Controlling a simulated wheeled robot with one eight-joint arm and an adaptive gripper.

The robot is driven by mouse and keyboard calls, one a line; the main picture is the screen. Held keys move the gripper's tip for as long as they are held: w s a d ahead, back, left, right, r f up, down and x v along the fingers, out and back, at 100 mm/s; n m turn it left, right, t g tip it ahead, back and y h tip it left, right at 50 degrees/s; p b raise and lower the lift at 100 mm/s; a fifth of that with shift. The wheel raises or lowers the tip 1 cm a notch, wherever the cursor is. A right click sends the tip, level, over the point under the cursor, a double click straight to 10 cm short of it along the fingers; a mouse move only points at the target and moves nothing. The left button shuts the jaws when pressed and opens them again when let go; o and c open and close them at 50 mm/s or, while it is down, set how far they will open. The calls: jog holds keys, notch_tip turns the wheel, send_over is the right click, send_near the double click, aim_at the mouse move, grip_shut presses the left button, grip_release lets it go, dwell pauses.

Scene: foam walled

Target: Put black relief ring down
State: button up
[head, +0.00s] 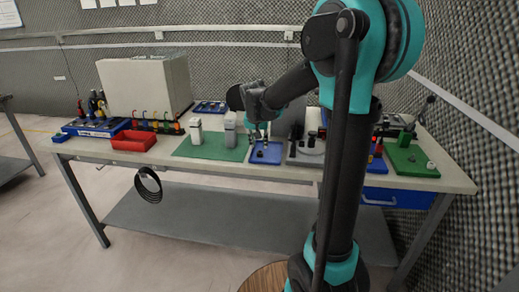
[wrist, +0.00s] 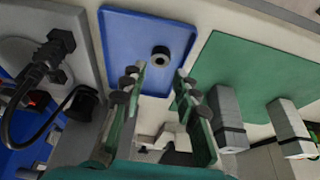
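The black relief ring (wrist: 160,56), a short dark ring with a pale centre, rests on the blue tray (wrist: 125,28) in the wrist view. The tray also shows in the head view (head: 274,160), with a small dark shape on it. My gripper (wrist: 161,78) is open, its two fingers apart with nothing between them. The ring lies just beyond the fingertips, roughly midway between them, and appears apart from both. In the head view my gripper (head: 259,134) hangs above the tray's back part; its fingers are too small there to read.
A green mat (head: 215,150) with two grey-white blocks (head: 196,133) lies left of the tray. A grey plate with black fixtures (head: 308,150) stands right of it. A red bin (head: 134,140) and a large white box (head: 145,85) are further left.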

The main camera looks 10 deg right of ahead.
jog(key=d+v, duration=0.1)
jog(key=v, duration=0.5)
jog(key=s+d+f+n, duration=0.1)
jog(key=s+d+f, duration=0.1)
jog(key=s+f, duration=0.6)
jog(key=s+d+f+n+y, duration=0.1)
jog(key=s+f, duration=0.8)
jog(key=s, duration=0.9)
jog(key=shift+d+f+n, duration=0.25)
jog(key=shift+d+n, duration=0.55)
jog(key=shift+d, duration=0.35)
jog(key=shift+d, duration=0.1)
